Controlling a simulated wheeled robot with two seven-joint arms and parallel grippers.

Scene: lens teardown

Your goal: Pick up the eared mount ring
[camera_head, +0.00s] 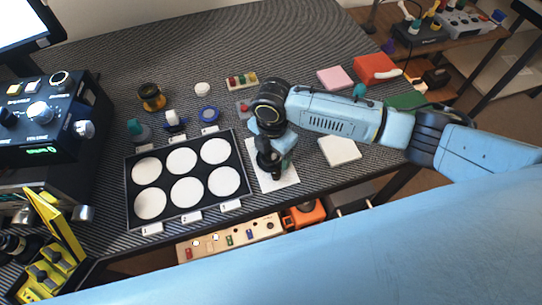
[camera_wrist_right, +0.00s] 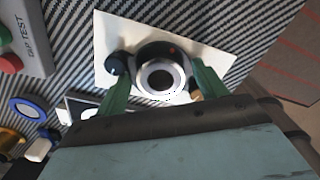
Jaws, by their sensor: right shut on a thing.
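My right gripper (camera_wrist_right: 162,78) is pointed down over a white sheet (camera_wrist_right: 108,32), its two green fingers shut on either side of a round dark part with a silver ring face. I take this part to be the eared mount ring (camera_wrist_right: 162,96). A dark knob sits at its left side and a small brass piece at its right. In the head view the right gripper (camera_head: 268,158) hides most of the part above the white sheet (camera_head: 284,181). Whether the part touches the sheet cannot be told. My left gripper is not in view.
A black tray (camera_head: 196,209) with several white round pads lies left of the sheet. A blue ring (camera_head: 208,114), a brass cylinder (camera_head: 151,97) and a white cap (camera_head: 202,89) stand behind it. A white square (camera_head: 339,150) lies to the right. The table's back is clear.

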